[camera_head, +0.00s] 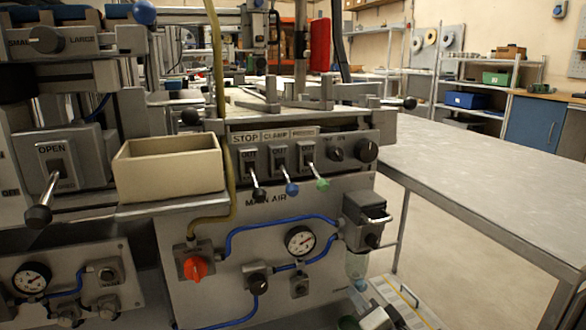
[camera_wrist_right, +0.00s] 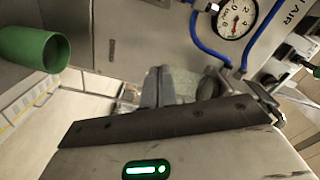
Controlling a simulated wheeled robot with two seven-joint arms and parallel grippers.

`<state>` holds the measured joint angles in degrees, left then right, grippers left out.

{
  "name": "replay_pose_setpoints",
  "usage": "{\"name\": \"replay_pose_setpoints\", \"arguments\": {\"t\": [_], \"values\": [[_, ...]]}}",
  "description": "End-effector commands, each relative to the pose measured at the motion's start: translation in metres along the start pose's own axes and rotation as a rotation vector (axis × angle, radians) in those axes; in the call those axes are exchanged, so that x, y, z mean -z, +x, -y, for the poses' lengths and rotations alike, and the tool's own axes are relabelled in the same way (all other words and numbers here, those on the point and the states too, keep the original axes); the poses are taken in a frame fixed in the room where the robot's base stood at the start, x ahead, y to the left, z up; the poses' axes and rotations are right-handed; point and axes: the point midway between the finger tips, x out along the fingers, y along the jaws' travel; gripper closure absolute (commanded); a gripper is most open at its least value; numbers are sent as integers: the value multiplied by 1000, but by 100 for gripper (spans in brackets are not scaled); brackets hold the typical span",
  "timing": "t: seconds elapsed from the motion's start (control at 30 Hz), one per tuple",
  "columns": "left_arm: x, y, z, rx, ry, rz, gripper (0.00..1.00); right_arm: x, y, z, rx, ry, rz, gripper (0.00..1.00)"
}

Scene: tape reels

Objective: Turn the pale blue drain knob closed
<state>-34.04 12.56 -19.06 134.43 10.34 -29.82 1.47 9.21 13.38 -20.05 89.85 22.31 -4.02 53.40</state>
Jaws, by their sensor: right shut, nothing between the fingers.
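A clear filter bowl (camera_head: 356,265) hangs under the dark regulator (camera_head: 366,218) at the right end of the MAIN AIR panel. A small pale blue piece, which looks like the drain knob (camera_head: 360,284), shows just under the bowl. My right gripper (camera_head: 372,303) is at the bottom of the head view, just below that piece. It is shut and empty; I cannot tell whether it touches the knob. In the right wrist view my gripper fingers (camera_wrist_right: 163,84) show beyond the dark edge of my gripper body, and the knob is not clearly visible. My left gripper is not in view.
A green cup-like piece (camera_wrist_right: 34,49) is at the left of the wrist view. A red-orange knob (camera_head: 195,268), a pressure gauge (camera_head: 300,240) and blue hoses (camera_head: 270,222) sit on the panel. A grey table (camera_head: 480,170) stands to the right, with open floor beneath.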

Motion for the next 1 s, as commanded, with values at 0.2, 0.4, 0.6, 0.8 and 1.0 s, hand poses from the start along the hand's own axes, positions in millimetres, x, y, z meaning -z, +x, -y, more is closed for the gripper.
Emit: {"name": "replay_pose_setpoints", "arguments": {"t": [0.2, 0.4, 0.6, 0.8, 1.0], "values": [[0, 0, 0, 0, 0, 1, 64, 2, 0, -1, 0, -1, 0, 100], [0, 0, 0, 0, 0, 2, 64, 4, 0, -2, 0, -1, 0, 100], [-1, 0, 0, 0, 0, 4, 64, 6, 0, -3, 0, -2, -1, 100], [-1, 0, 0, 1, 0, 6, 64, 7, 0, -3, 1, -2, -4, 100], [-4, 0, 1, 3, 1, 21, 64, 7, 0, -6, -1, -2, -5, 100]]}}
